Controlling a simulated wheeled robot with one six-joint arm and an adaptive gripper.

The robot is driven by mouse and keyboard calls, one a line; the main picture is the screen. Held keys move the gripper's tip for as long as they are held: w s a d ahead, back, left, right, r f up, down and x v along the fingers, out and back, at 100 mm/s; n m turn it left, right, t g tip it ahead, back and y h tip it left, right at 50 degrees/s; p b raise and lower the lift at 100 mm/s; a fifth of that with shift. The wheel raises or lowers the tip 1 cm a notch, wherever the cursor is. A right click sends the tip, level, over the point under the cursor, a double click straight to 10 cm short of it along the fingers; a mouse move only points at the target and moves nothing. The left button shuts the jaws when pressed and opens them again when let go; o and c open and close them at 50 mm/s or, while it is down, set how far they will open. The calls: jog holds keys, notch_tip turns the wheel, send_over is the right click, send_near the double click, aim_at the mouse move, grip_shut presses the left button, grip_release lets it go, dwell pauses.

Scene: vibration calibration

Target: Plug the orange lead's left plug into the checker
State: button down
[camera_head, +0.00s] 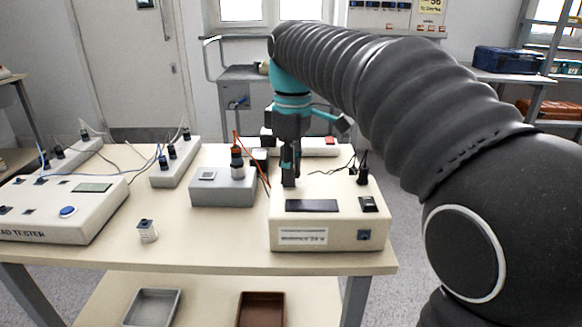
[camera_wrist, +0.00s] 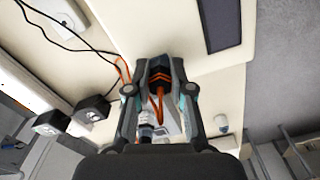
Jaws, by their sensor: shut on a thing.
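My gripper (camera_head: 289,180) points down over the back left part of a cream box with a dark display (camera_head: 311,206); the box could be the checker, as only the far left box shows a readable name, ending in "AD TESTER". In the wrist view my gripper (camera_wrist: 160,66) is shut on a black plug with orange bands (camera_wrist: 158,74). An orange cord (camera_wrist: 156,108) runs from this plug. In the head view another black and orange plug (camera_head: 237,156) stands upright on a grey box (camera_head: 223,192), with orange cord nearby. The held plug's tip is hidden.
The tester (camera_head: 55,210) fills the table's left end. A strip with plugs (camera_head: 175,165) lies behind. Two trays (camera_head: 151,306) sit below.

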jog(key=shift+m, duration=0.4)
jog(key=m, duration=0.3)
dwell(0.5)
jog(key=m, duration=0.4)
jog(key=shift+s, duration=0.1)
jog(key=c, duration=0.9)
grip_release()
jog(key=shift+c, duration=0.2)
